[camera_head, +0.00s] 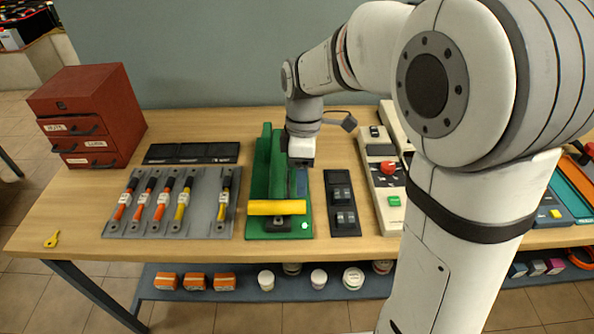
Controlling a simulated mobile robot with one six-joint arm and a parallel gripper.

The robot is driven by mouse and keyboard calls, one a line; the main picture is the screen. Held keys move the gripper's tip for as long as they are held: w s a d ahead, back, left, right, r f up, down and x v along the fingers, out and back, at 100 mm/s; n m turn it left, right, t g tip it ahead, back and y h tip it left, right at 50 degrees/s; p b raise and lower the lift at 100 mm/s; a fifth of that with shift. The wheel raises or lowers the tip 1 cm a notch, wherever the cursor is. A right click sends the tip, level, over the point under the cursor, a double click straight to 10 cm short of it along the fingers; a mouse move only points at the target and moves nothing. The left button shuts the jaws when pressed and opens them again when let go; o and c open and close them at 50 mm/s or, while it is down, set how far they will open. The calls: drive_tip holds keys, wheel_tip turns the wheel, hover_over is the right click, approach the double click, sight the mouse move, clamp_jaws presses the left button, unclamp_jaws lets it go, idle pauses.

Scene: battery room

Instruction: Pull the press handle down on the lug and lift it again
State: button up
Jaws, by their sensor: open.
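The press is a green device (257,215) on the middle of the wooden bench, with a green base and a green upright body. A yellow bar (277,208), which looks like the press handle, lies across its front, low over the base. My gripper (301,160) is above the right rear part of the press, behind the yellow bar and apart from it. Its fingers are small and partly hidden in this view; it is open and nothing shows between them. I cannot make out a lug in the press.
A grey tray (204,230) with several coloured cables lies left of the press. A red drawer cabinet (100,85) stands at the back left. A yellow key-like tag (51,239) lies front left.

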sight(298, 202)
drive_tip(key=shift+n, duration=0.6)
drive_tip(key=f, duration=0.5)
drive_tip(key=s+a+f, duration=0.1)
drive_tip(key=f, duration=0.2)
drive_tip(key=shift+r, duration=0.1)
clamp_jaws()
